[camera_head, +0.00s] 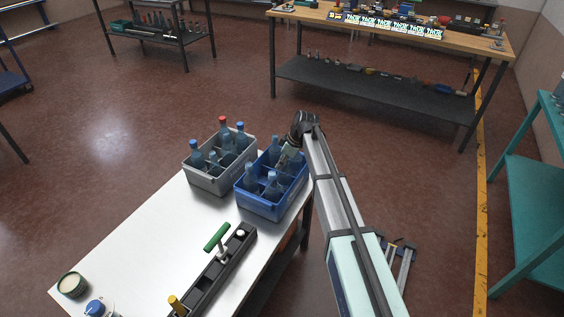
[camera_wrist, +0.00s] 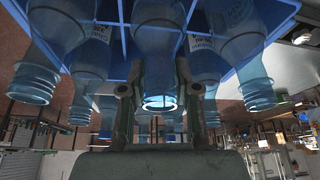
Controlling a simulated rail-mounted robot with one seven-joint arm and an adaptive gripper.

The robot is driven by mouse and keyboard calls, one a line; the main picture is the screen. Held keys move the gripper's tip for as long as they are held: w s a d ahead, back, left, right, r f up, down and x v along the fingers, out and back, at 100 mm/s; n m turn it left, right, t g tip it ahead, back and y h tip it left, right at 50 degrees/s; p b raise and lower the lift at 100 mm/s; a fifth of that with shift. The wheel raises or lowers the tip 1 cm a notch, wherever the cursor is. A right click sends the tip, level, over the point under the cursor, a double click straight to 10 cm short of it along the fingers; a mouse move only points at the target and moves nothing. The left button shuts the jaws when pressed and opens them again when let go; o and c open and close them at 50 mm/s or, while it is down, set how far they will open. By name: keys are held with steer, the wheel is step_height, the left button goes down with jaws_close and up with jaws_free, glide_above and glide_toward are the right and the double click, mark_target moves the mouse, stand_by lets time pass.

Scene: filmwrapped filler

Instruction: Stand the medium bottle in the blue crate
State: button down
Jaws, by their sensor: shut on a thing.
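The blue crate (camera_head: 258,207) stands on the white table's right edge, with several translucent blue bottles in it. My gripper (camera_head: 291,152) reaches down over its far right part. In the wrist view, which looks upside down, my gripper (camera_wrist: 160,91) is shut around the neck of a clear blue bottle (camera_wrist: 158,50). That bottle is lined up with the others and its body runs in among the blue crate's dividers (camera_wrist: 112,14). Its base is hidden, so I cannot tell whether it touches the crate floor. I cannot judge its size against its neighbours.
Neighbouring bottles (camera_wrist: 238,45) stand close on both sides of my fingers. A grey crate (camera_head: 205,181) with several bottles, one red-capped, stands left of the blue crate. A black fixture with a green handle (camera_head: 217,237) and a jar (camera_head: 72,284) are nearer. White table (camera_head: 150,235) between is clear.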

steer(key=c, duration=0.8)
jaws_free()
steer(key=shift+c, duration=0.2)
steer(key=b+v, duration=0.2)
steer(key=v, duration=1)
steer(key=s+d+f+m+g+h, duration=0.1)
steer(key=s+d+f+m, duration=0.25)
steer(key=s+f, duration=0.6)
steer(key=s+d+f+m+g+h, duration=0.15)
steer(key=s+d+f, duration=0.45)
steer(key=f, duration=0.7)
steer(key=s+d+f+m+g, duration=0.1)
steer(key=s+d+f+m, duration=0.2)
steer(key=s+f, duration=0.75)
steer(key=s+d+f+m+g, duration=0.1)
steer(key=s+f, duration=0.3)
steer(key=s, duration=0.7)
steer(key=s+d+f+m+g+h, duration=0.1)
steer(key=s+d+f+m, duration=0.3)
steer(key=s, duration=0.7)
steer(key=s+d+f+m+g+h, duration=0.1)
steer(key=s+f, duration=0.4)
steer(key=s, duration=0.7)
steer(key=shift+d+m+g, duration=0.65)
steer(key=shift+d+m, duration=0.15)
steer(key=shift+d, duration=0.1)
